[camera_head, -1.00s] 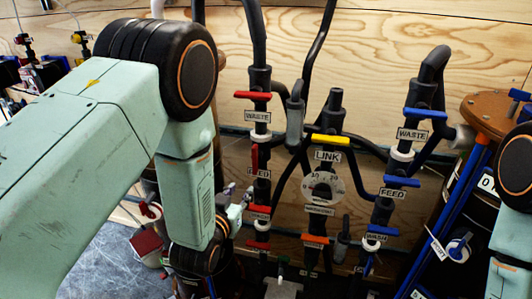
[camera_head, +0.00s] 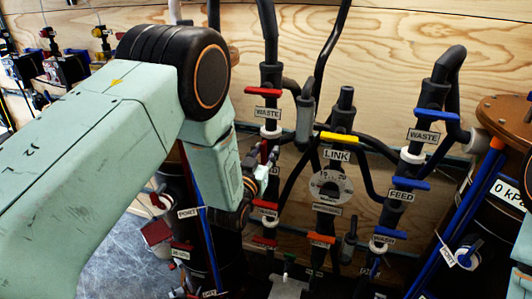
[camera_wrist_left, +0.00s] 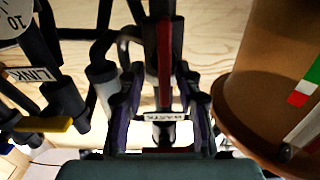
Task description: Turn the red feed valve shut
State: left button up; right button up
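The red feed valve's handle (camera_head: 264,152) is upright, in line with its dark pipe, on the left pipe column in the head view. My left gripper (camera_head: 265,170) is right at it and hides its lower part and label. In the left wrist view, which is upside down, the red handle (camera_wrist_left: 164,55) stands between the two dark fingers of my left gripper (camera_wrist_left: 160,78). The fingers are open, with gaps visible on both sides of the handle. My right gripper is out of view; only part of my right arm shows at the right edge.
Above is the red waste valve (camera_head: 264,91), its handle crosswise. The yellow link valve (camera_head: 339,137) and a dial (camera_head: 330,187) stand to the right, then blue valves (camera_head: 410,184). A brown-topped drum (camera_wrist_left: 245,110) is close beside the gripper in the wrist view.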

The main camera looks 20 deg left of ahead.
pick_arm(q)
jog(key=shift+w+a+f, duration=0.15)
jog(key=shift+w+a, duration=0.1)
jog(key=shift+a, duration=0.25)
jog(key=shift+d, duration=0.45)
jog(key=c, duration=0.4)
jog(key=shift+a, duration=0.3)
grip_shut()
jog(key=shift+d, duration=0.15)
